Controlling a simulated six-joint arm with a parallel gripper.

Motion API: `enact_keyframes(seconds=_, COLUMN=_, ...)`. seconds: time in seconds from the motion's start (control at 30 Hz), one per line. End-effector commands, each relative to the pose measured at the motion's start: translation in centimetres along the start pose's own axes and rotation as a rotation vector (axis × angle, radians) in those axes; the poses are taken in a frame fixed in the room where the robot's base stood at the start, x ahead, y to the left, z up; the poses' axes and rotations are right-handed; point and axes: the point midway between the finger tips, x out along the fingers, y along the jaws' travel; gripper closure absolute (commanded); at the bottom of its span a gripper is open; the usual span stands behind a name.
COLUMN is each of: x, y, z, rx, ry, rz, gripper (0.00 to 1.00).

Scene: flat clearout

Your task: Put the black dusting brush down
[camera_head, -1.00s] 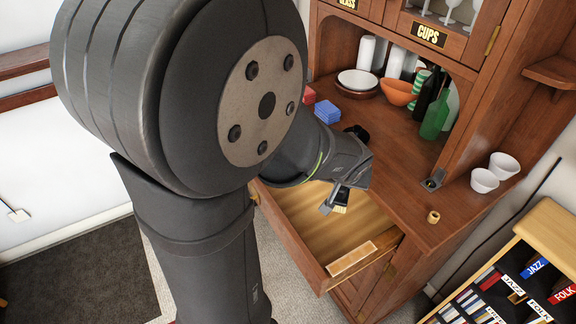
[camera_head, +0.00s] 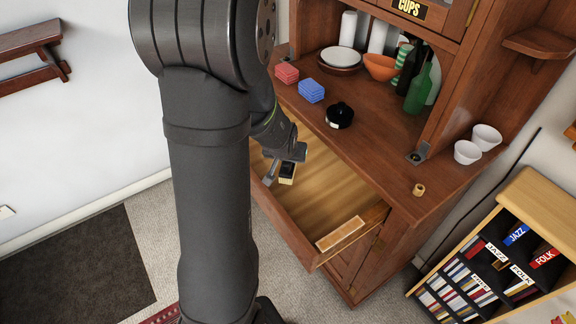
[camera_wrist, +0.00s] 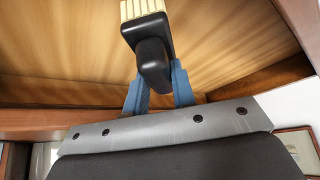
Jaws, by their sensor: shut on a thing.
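The black dusting brush with pale bristles is held by my gripper (camera_head: 279,166), which is shut on it. In the head view the brush (camera_head: 287,173) shows at the fingertips, over the left part of the open drawer (camera_head: 335,190). In the wrist view the brush (camera_wrist: 152,50) has its black handle between the blue fingers of my gripper (camera_wrist: 160,85) and its cream bristles pointing away. The drawer's wooden bottom (camera_wrist: 80,60) lies beyond it. I cannot tell whether the brush touches the drawer. My wrist hides part of the drawer's left end.
On the counter are a black round pot (camera_head: 340,115), blue (camera_head: 311,91) and red (camera_head: 287,73) stacks, and a wooden ring (camera_head: 419,190). The drawer's middle is clear. A media shelf (camera_head: 500,250) stands at right.

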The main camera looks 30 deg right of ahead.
Motion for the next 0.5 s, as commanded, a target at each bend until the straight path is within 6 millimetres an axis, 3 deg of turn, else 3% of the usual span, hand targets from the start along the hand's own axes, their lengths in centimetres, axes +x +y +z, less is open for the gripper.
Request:
enact_keyframes(seconds=0.3, x=3.1, y=0.0, z=1.8, rx=0.002, ry=-0.002, rz=0.001, gripper=1.0)
enact_keyframes(seconds=0.5, x=3.4, y=0.0, z=1.9, rx=0.001, ry=0.001, rz=0.002, gripper=1.0)
